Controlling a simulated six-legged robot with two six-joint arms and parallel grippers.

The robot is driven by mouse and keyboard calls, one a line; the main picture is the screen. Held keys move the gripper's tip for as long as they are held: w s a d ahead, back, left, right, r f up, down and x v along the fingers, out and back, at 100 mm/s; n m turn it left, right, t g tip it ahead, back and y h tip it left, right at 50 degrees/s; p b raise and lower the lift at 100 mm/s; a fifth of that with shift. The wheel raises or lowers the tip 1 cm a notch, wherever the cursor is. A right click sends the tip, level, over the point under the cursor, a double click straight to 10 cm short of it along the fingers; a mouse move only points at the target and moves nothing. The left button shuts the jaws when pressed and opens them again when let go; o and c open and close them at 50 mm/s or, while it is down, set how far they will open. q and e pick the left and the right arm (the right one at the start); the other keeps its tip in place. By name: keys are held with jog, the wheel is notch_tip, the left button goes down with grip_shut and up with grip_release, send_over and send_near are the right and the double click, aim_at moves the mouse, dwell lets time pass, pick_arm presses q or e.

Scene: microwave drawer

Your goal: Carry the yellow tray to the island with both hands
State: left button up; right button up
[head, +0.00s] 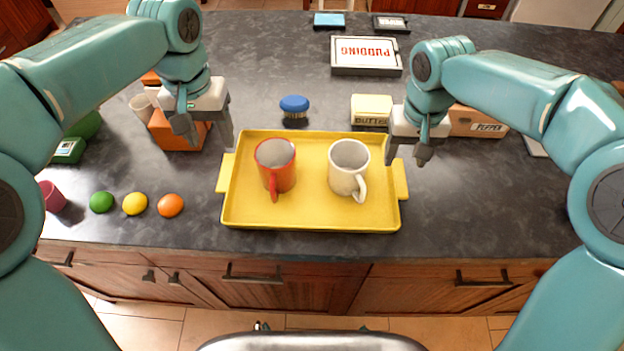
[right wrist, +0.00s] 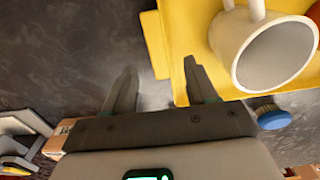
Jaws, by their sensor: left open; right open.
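The yellow tray (head: 310,216) lies on the dark counter near its front edge, with a handle tab on each short side. A red mug (head: 276,168) and a white mug (head: 348,168) stand on it. My right gripper (head: 407,158) is open and empty above the tray's right side, near the handle tab. In the right wrist view, the open fingers (right wrist: 160,85) point toward the tray edge (right wrist: 178,75), and the white mug (right wrist: 270,50) shows beyond. Contact with the tray cannot be told.
A pepper box (head: 478,122) lies right. An orange box (head: 178,134) is behind my left gripper. A lime (head: 101,202), lemon (head: 135,204) and orange (head: 171,205) lie left of the tray.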

notch_tip(320, 180, up, 7)
jog(key=shift+s+f, duration=0.1)
jog(key=shift+f, duration=0.05)
dwell(0.6)
